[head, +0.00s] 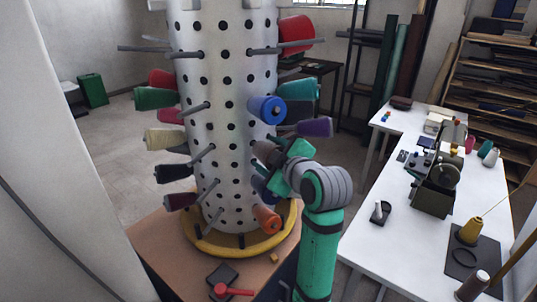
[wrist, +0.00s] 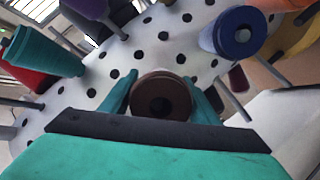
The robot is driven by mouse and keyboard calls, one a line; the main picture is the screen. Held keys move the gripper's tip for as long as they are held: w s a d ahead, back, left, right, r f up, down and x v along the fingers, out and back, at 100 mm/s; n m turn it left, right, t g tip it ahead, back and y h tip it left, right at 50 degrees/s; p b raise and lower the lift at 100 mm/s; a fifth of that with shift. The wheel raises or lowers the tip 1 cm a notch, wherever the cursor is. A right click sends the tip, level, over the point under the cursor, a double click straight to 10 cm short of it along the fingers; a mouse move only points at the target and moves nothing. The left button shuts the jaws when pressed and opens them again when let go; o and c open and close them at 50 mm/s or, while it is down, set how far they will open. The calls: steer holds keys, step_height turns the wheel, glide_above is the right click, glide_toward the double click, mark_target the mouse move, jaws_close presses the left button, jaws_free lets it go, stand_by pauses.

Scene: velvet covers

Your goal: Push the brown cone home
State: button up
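The brown cone (wrist: 162,98) shows end-on in the wrist view, its dark round end facing the camera. My gripper (wrist: 162,92) has one teal finger on each side of it, and the fingers look closed against its sides. In the head view the cone (head: 265,151) is a small brown shape at the perforated white column (head: 225,90), with my gripper (head: 275,158) at it from the right. The peg behind the cone is hidden, so I cannot tell how far on it sits.
Near my gripper are a blue cone (head: 267,109), a purple cone (head: 314,128), a teal cone (head: 299,93) and an orange cone (head: 266,218). Bare pegs (head: 195,111) stick out of the column. A white workbench (head: 385,250) stands to the right.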

steer(key=c, duration=0.5)
steer(key=shift+c, duration=0.2)
steer(key=shift+w+a, duration=0.1)
steer(key=shift+x, duration=0.9)
steer(key=shift+a, duration=0.15)
steer(key=o, duration=1.2)
